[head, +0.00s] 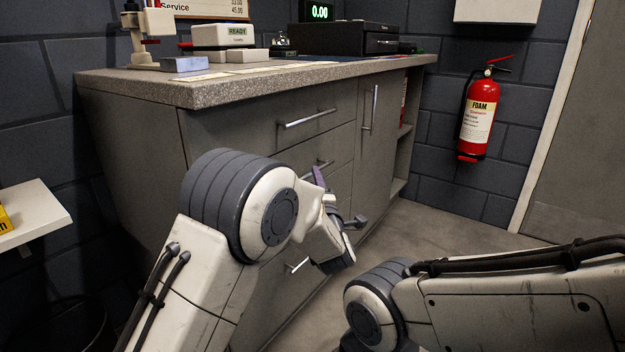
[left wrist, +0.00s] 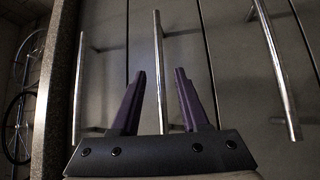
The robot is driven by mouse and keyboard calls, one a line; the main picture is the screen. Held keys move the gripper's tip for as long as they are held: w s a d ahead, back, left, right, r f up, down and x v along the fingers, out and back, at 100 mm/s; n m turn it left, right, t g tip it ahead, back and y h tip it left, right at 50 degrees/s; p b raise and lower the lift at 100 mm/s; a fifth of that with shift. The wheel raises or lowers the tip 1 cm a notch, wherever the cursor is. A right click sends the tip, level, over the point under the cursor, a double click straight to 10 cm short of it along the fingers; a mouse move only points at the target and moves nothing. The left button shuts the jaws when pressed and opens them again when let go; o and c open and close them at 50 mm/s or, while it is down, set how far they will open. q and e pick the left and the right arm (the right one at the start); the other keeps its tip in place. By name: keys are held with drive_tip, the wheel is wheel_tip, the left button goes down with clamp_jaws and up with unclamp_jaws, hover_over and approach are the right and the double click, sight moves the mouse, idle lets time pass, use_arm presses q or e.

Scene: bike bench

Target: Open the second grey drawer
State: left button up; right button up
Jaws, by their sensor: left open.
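The grey cabinet has a second drawer (head: 338,178) under the top drawer (head: 270,127). The second drawer's bar handle (head: 325,163) is partly hidden by my left arm. In the left wrist view this handle (left wrist: 158,60) runs between the two purple fingers of my left gripper (left wrist: 164,75). The gripper is open, with a finger on each side of the bar and a gap to both. In the head view the left gripper (head: 335,196) is at the drawer front, mostly behind its own wrist. The drawers look shut. My right gripper is out of the picture.
The top drawer handle (head: 307,118) is above, a lower handle (head: 298,266) below, and an upright door handle (head: 374,107) to the right. The stone-like worktop (head: 215,92) overhangs the drawers. Open floor (head: 420,228) lies right of the cabinet, near the fire extinguisher (head: 477,118).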

use_arm(q)
drive_tip(key=shift+b+x, duration=0.4)
drive_tip(key=shift+x, duration=1.7)
clamp_jaws()
